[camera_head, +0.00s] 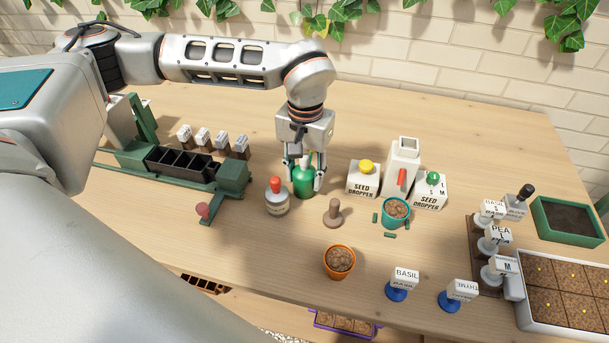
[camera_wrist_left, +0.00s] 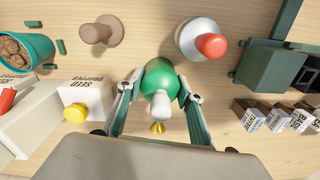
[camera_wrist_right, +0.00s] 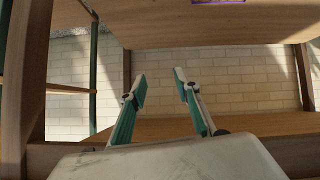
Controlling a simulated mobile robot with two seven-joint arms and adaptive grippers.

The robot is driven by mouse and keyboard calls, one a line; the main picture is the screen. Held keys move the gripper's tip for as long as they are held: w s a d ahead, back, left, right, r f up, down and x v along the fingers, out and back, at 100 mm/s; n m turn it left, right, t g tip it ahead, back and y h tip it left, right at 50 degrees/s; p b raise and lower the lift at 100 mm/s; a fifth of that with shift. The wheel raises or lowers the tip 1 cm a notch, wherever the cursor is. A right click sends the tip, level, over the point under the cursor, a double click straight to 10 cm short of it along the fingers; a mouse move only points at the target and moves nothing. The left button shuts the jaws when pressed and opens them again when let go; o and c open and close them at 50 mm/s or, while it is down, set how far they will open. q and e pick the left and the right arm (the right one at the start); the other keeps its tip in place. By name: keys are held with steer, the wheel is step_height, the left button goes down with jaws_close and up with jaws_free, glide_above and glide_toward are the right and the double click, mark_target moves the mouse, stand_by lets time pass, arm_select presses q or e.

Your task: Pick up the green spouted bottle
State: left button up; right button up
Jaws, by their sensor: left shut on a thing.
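The green spouted bottle (camera_head: 304,182) stands on the table between the fingers of my left gripper (camera_head: 305,184), which comes down on it from above. In the left wrist view the green bottle (camera_wrist_left: 160,78) with its pale spout sits between the two fingers of my left gripper (camera_wrist_left: 160,84), which are shut on its sides. The brass tip of the spout points toward the wrist. My right gripper (camera_wrist_right: 160,82) shows only in the right wrist view. Its fingers are apart with nothing between them, in front of a brick wall and wooden framework.
A grey bottle with a red cap (camera_head: 277,199) stands close to the left of the green bottle. A wooden tamper (camera_head: 333,213), two seed dropper boxes (camera_head: 363,180) and (camera_head: 429,191), and a teal pot (camera_head: 396,210) stand to the right. A green press with a black tray (camera_head: 180,165) lies left.

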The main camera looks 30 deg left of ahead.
arm_select(q)
steer(key=shift+r, duration=0.1)
